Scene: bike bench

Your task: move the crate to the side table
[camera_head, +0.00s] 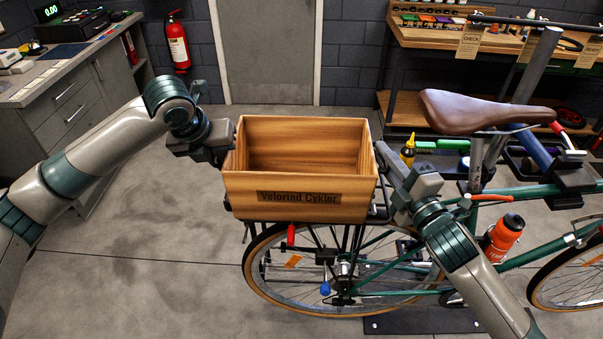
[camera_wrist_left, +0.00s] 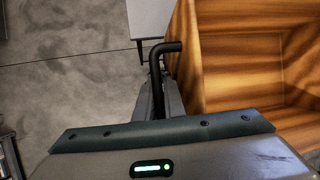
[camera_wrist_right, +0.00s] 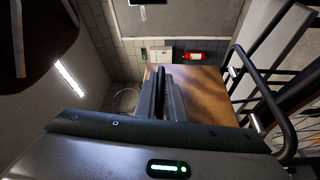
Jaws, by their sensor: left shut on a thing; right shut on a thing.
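The open, empty wooden crate (camera_head: 298,185), with a dark "Velorind Cykler" label, sits upright at the bicycle's rear rack (camera_head: 380,213); I cannot tell whether it touches. My left gripper (camera_head: 226,150) is shut on a black bent handle bar at the crate's left side; the bar shows in the left wrist view (camera_wrist_left: 165,48). My right gripper (camera_head: 386,188) is shut on a dark bar at the right side, between the fingers in the right wrist view (camera_wrist_right: 160,82). The crate's wooden side (camera_wrist_right: 205,90) lies beside it. No surface is clearly identifiable as the side table.
The brown saddle (camera_head: 480,110) and bicycle frame are close to my right arm. An orange bottle (camera_head: 503,237) is on the frame. A grey drawer bench (camera_head: 75,100) stands left, a wooden workbench (camera_head: 440,38) behind. Floor (camera_head: 150,235) left of the crate is clear.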

